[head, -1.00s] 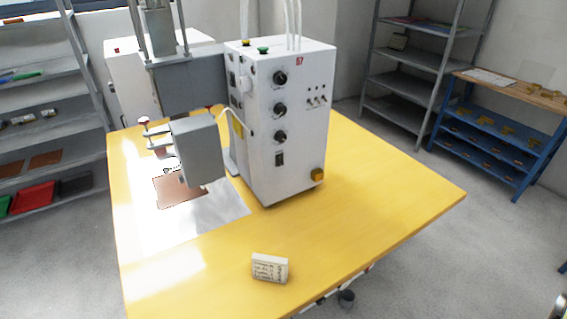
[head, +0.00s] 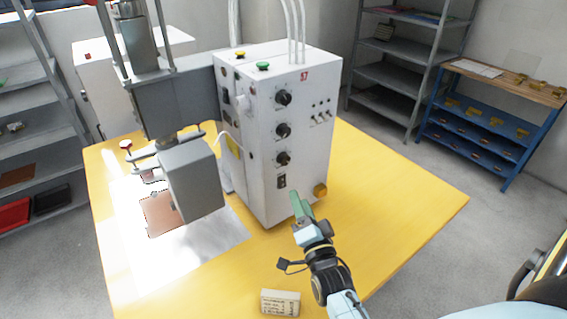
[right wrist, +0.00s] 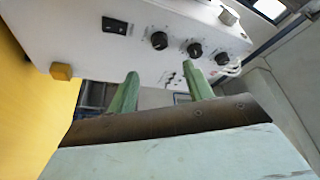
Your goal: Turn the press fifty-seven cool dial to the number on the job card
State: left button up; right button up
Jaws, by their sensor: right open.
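The white press control box (head: 308,160) carries a red 57 label. Its front has three black dials in a column: top (head: 284,98), middle (head: 283,130) and bottom (head: 283,159). Their lettering is too small to read, so I cannot tell which is cool. The job card (head: 280,302), a small cream block with handwriting I cannot read, stands at the table's front. My right gripper (head: 302,205), with green fingers, is in front of the box, below the dials. In the right wrist view the gripper (right wrist: 162,86) is open and empty, with the dials (right wrist: 159,40) beyond its fingertips. My left gripper is out of view.
The yellow table (head: 400,200) has free room right of the box. The grey press head (head: 190,180) stands left. Shelves and a blue rack (head: 490,125) stand behind.

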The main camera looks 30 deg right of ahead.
aim_at(286, 162)
jog(key=x, duration=1.2)
jog(key=shift+w+p, duration=0.2)
jog(key=shift+p, duration=0.1)
jog(key=c, duration=1)
